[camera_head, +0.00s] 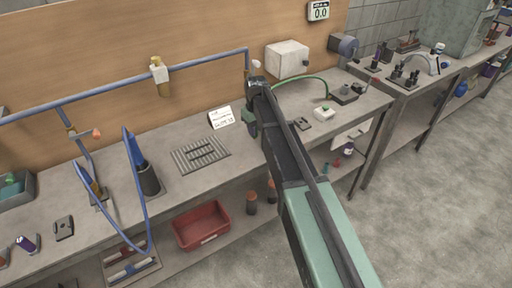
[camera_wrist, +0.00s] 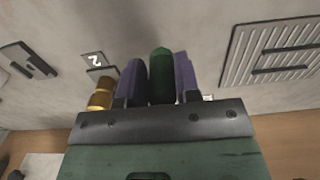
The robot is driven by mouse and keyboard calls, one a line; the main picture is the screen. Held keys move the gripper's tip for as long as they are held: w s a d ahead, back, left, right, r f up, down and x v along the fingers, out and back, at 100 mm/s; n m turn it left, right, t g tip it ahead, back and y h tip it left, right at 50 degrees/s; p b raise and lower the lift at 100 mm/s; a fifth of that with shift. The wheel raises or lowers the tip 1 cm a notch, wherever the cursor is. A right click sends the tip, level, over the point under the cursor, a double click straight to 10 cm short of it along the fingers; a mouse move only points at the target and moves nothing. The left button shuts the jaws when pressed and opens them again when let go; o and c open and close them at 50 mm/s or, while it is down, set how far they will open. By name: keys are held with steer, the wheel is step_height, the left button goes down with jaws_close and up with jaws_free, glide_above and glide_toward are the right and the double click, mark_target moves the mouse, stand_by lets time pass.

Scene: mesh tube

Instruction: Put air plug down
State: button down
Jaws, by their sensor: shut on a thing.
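My gripper (camera_wrist: 160,62) shows in the wrist view with two purple fingers shut on a dark green rounded cylinder, which I take to be the air plug (camera_wrist: 161,78). The plug sits upright between the fingers, above the grey bench top. A brass fitting (camera_wrist: 102,93) is beside the left finger, near a small plate marked 2 (camera_wrist: 94,60). In the head view my arm reaches to the back of the bench, and my gripper (camera_head: 250,130) is mostly hidden behind it. The plug cannot be made out there. Whether the plug touches anything is unclear.
A slatted metal plate (camera_head: 186,160) and a white card (camera_head: 221,118) lie left of my arm. A green hose (camera_head: 312,78) runs to a dark device (camera_head: 345,92) at right. Blue pipe (camera_head: 110,85) crosses the back wall. A red bin (camera_head: 201,226) stands on the lower shelf.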

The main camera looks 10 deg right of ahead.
steer(key=shift+f+b, duration=2.65)
steer(key=shift+b, duration=0.05)
steer(key=shift+r, duration=0.1)
steer(key=c, duration=0.8)
jaws_free()
step_height(320, 180, up, 14)
steer(key=p, duration=1.3)
steer(key=shift+f+p, duration=0.25)
steer(key=shift+p, duration=0.1)
steer(key=shift+s+a+f+m+b, duration=0.15)
steer(key=shift+s+m, duration=0.5)
steer(key=shift+s, duration=4)
steer(key=shift+s+f+m+b, duration=0.3)
steer(key=shift+s+m, duration=0.4)
steer(key=shift+s, duration=3.9)
steer(key=shift+s+a+f+m+b, duration=0.15)
steer(key=shift+s+m, duration=0.5)
steer(key=shift+s, duration=4)
